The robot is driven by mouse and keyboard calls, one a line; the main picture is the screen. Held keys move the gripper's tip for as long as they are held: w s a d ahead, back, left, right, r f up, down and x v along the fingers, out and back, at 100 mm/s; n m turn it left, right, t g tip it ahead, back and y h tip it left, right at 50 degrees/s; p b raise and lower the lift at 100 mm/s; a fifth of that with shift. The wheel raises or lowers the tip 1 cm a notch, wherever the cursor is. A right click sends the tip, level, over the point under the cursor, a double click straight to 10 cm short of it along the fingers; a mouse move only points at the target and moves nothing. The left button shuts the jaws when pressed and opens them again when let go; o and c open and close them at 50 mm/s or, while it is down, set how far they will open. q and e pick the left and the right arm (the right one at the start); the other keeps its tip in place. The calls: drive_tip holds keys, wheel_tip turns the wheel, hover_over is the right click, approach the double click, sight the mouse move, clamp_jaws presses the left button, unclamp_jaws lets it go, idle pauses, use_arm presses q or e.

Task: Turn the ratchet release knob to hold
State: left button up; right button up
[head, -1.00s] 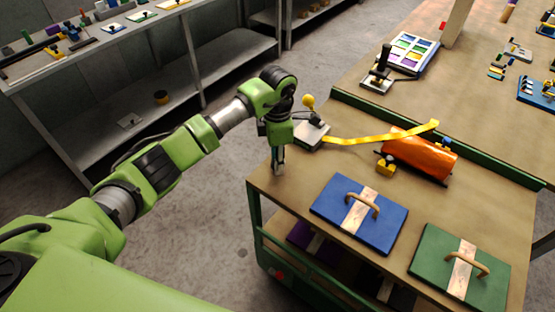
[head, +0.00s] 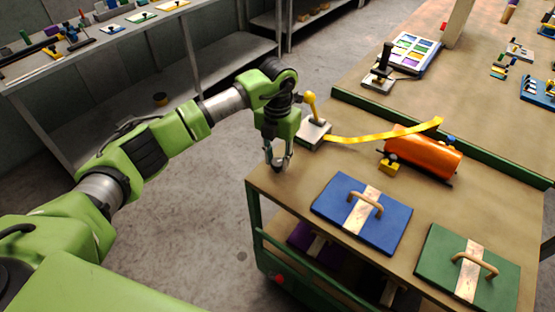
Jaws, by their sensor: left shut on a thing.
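My left gripper (head: 280,163) points down at the near left corner of the bench. Its fingers are shut on a small dark thing, mostly hidden between them; I cannot tell whether it is the knob. Right behind it sits a grey ratchet box (head: 313,133) with a yellow ball-ended lever (head: 311,104) standing up. A yellow strap (head: 375,136) runs from the box to an orange roll (head: 428,153). A small yellow block (head: 389,168) with a dark top stands in front of the roll. No hold marking is legible. My right gripper is not in view.
A blue board (head: 341,190) and a green board (head: 440,260), each with a wooden handle, lie at the front of the bench. A black joystick (head: 385,65) stands beyond the green rail (head: 400,118). Bare benchtop (head: 300,182) lies between my gripper and the blue board.

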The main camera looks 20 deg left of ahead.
sight(278, 161)
use_arm(q)
drive_tip(key=n, duration=0.4)
drive_tip(key=shift+b, duration=0.3)
drive_tip(key=shift+w+r+n, duration=0.1)
drive_tip(key=shift+n, duration=1.6)
drive_tip(key=o, duration=1.1)
wheel_tip(278, 161, up, 12)
drive_tip(key=shift+f, duration=0.1)
